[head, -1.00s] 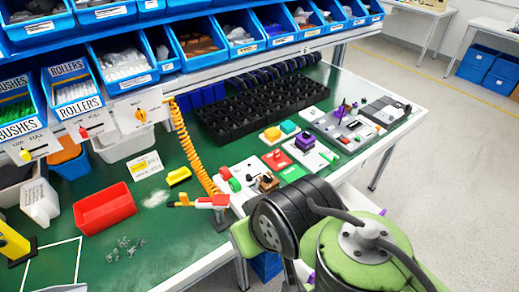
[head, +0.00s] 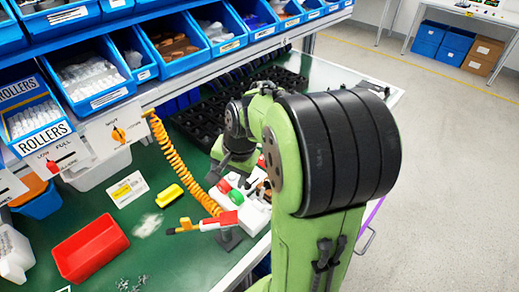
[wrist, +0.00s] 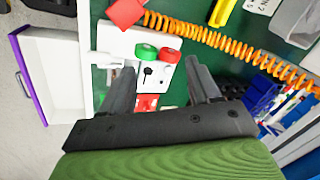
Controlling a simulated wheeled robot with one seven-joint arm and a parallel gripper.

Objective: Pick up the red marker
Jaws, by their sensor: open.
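My gripper (wrist: 160,68) is open and empty in the wrist view, its two dark fingers spread above the bench. In the head view it shows small behind my arm (head: 234,152). I cannot surely make out the red marker. Slim red and white pieces (wrist: 291,103) beside blue bins at the right edge of the wrist view may be markers, but they are too small to tell. They lie to the right of my fingers, apart from them. My arm hides part of the bench in the head view.
A white box with green and red buttons (wrist: 158,54) lies beyond and between my fingers. An orange coiled hose (head: 180,160) crosses the bench near the red-and-yellow tool (head: 205,226). A red bin (head: 91,249) and yellow block (head: 169,195) stand left. Blue bins (head: 92,75) overhang the back.

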